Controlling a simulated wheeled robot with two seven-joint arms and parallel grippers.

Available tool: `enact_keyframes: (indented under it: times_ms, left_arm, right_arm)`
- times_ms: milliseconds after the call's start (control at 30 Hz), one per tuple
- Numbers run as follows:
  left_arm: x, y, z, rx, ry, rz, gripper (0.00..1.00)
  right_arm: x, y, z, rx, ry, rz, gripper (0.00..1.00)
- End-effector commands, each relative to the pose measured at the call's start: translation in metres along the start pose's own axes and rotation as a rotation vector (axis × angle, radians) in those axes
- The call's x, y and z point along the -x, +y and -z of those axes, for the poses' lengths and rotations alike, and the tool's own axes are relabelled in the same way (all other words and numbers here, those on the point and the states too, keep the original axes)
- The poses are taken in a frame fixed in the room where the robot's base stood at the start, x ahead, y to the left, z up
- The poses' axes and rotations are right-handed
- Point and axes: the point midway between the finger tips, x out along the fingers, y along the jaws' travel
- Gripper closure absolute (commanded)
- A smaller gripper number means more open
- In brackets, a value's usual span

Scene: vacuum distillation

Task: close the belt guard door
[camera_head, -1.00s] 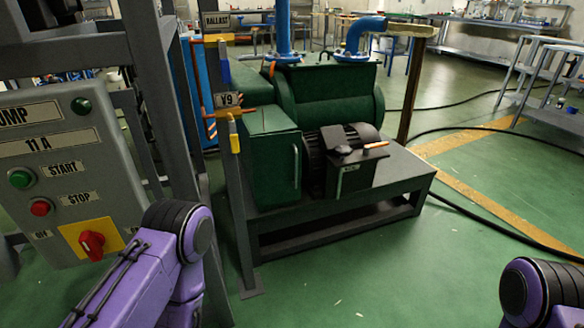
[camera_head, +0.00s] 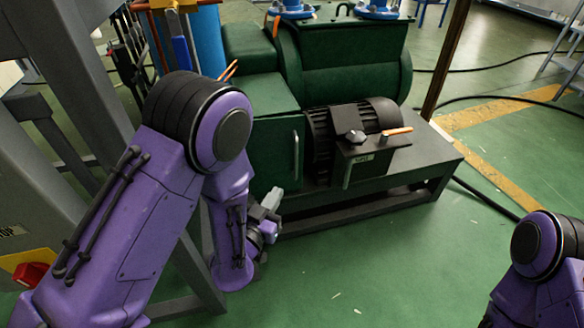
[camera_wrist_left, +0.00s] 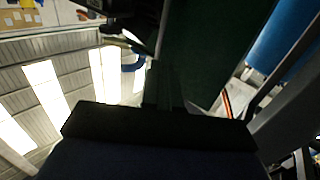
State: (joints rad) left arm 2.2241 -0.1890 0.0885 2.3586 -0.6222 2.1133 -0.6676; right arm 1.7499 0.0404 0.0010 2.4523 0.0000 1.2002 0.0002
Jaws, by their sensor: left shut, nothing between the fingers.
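The green belt guard (camera_head: 262,101) stands at the left front of the pump set. Its door (camera_head: 277,152) is a dark green panel with a thin upright metal handle (camera_head: 296,155) near its right edge. I cannot tell if the door stands ajar. My left gripper (camera_head: 272,199) is shut and empty, just below the door's lower edge in the head view; contact cannot be told. In the left wrist view, a large dark green surface (camera_wrist_left: 210,45) fills the upper middle. My right gripper is out of view.
A black finned motor (camera_head: 322,140) with a small control box (camera_head: 362,162) sits right of the guard on a dark frame (camera_head: 420,165). A grey steel frame (camera_head: 75,75) stands close on the left.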

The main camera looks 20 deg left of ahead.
Motion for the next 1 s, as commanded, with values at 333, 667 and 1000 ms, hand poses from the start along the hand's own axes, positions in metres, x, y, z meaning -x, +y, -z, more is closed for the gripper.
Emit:
enact_keyframes:
  times_ms: [333, 667, 1000]
  left_arm:
    - [-0.074, -0.002, -0.002, 0.003, 0.002, 0.004, 1.00]
    - [-0.100, -0.001, -0.001, 0.001, -0.002, 0.003, 1.00]
    - [-0.100, -0.012, 0.001, 0.002, -0.003, 0.055, 1.00]
  right_arm:
    - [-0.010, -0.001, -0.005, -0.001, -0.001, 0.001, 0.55]
    - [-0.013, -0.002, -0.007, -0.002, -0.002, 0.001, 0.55]
    - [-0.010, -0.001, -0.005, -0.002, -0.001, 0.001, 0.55]
